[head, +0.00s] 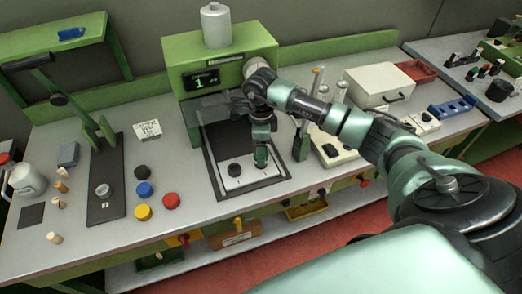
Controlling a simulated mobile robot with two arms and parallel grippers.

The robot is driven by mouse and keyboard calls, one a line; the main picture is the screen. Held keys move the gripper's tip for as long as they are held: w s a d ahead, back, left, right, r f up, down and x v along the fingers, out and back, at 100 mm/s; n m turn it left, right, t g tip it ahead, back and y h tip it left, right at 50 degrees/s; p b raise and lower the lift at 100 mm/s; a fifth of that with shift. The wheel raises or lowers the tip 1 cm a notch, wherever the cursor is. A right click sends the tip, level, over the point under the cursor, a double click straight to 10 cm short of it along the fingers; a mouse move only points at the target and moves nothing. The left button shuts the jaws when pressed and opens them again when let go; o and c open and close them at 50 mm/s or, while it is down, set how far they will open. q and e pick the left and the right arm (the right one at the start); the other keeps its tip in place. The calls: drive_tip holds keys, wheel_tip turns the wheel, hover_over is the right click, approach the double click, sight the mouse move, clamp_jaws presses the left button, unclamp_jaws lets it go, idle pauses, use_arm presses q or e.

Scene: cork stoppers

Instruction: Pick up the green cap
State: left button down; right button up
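My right arm reaches in from the right, and its gripper (261,158) points down over the right part of a pale plate (246,181) in the dark-framed bay under the green machine (222,58). A small green shape shows at the lower end of this arm. I cannot tell whether it is the green cap or part of my arm. No other green cap is clear to see. The fingertips are too small to show whether they are open or shut. My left gripper is out of view.
A black cap (234,170) sits on the pale plate. Black (141,172), blue (144,189), yellow (142,212) and red (171,200) caps stand on the grey bench to the left.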

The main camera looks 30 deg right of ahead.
drive_tip(key=shift+f, duration=0.6)
drive_tip(key=c, duration=1.4)
drive_tip(key=shift+r, duration=0.1)
wheel_tip(320, 180, up, 20)
drive_tip(key=b, duration=0.4)
